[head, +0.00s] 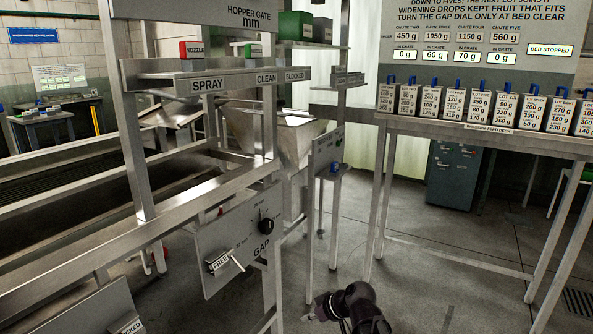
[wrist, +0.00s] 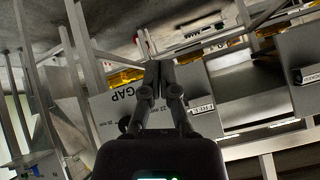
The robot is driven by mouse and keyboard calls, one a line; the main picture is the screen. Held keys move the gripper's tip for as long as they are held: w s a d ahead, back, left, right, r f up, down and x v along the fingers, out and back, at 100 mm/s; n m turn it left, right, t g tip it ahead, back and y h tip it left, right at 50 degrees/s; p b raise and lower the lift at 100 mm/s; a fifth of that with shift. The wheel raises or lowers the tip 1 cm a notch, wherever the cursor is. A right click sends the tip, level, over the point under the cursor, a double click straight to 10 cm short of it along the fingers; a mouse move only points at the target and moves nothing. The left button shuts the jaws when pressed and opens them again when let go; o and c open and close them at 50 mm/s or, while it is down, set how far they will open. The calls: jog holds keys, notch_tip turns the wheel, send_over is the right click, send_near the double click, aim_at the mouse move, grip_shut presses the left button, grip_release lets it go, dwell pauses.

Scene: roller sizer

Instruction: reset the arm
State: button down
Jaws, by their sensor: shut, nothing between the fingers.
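My gripper (wrist: 160,66) shows in the wrist view with its two dark fingers together and nothing between them. Behind the fingers in that view is the pale GAP panel (wrist: 108,112), apparently apart from them, though the distance is hard to judge. In the head view, a dark part of my arm is at the bottom edge, right of the GAP panel (head: 215,247). The fingers cannot be made out there. The panel has a black dial (head: 266,226) and a lever with a FREE tag (head: 219,262).
The roller sizer frame (head: 135,120) fills the left, with metal posts close to the panel. A long bench (head: 450,128) with several weight-marked blocks stands at the right. A dark cabinet (head: 452,175) is behind it. Open floor (head: 425,275) lies right of my arm.

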jog(key=s+d+f+m+g+h, duration=0.45)
jog(key=s+d+m+h, duration=0.4)
jog(key=d, duration=0.55)
notch_tip(320, 180, up, 26)
jog(key=p, duration=2.6)
jog(key=shift+s+f+p, duration=0.15)
jog(key=shift+p, duration=0.15)
jog(key=c, duration=1.4)
grip_release()
jog(key=shift+a+t+y, duration=0.1)
jog(key=shift+t+y, duration=0.15)
